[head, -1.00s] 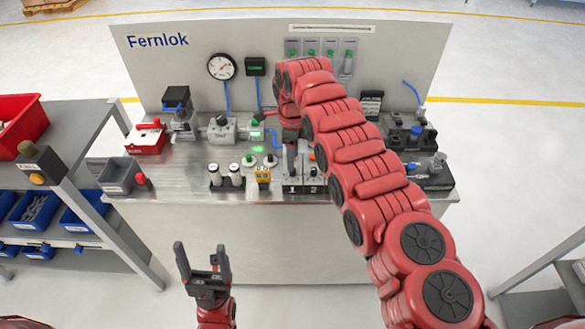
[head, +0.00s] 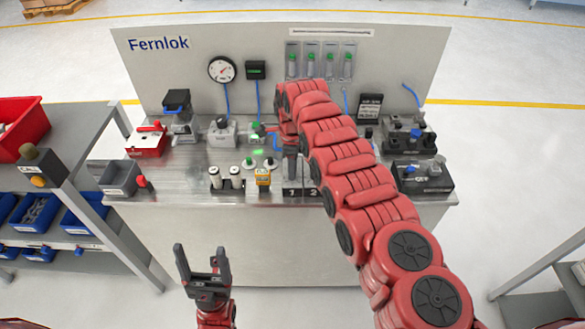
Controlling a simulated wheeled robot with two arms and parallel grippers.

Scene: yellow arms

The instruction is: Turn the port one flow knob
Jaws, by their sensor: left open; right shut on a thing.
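The port block (head: 313,192), with labels 1 and 2, stands at the front middle of the steel bench. My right arm reaches in from the lower right. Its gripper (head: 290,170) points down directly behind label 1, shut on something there. The port one flow knob is hidden by the gripper and wrist, so its angle cannot be seen. My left gripper (head: 204,262) is open and empty in front of the bench, low at the left.
A panel with several flow tubes (head: 312,62), a gauge (head: 221,69) and a small display (head: 256,69) stands behind. Black fixtures (head: 421,173) stand at the right. A shelf is at left.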

